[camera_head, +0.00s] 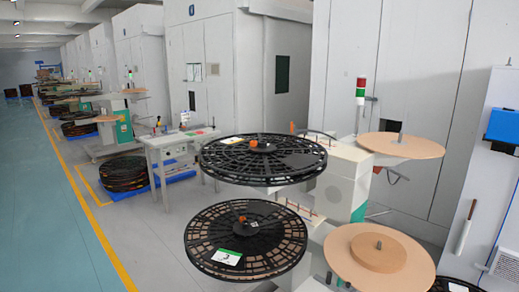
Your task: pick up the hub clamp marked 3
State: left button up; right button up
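An orange hub clamp (242,219) sits at the centre of the lower black reel (205,240). A green and white label (227,257) marked 3 lies on that reel's front part. A second orange hub clamp (261,145) sits at the centre of the upper black reel (225,160). I cannot read a number on either clamp. Neither of my grippers is in view.
Tan discs stand to the right, one lower (345,254) and one upper (430,148), on the rewind station (342,185). A white worktable (162,150) is behind left. The teal aisle (40,220) at left is clear.

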aim_at(262, 147)
jog(key=i+j+z, duration=0.15)
jog(key=z, duration=0.55)
jog(key=i+j+z, duration=0.2)
jog(key=j, duration=0.2)
jog(key=i+j+z, duration=0.15)
jog(key=j, duration=0.2)
jog(key=i+j+z, duration=0.2)
jog(key=j, duration=0.25)
jog(key=j+z, duration=0.2)
jog(key=j, duration=0.2)
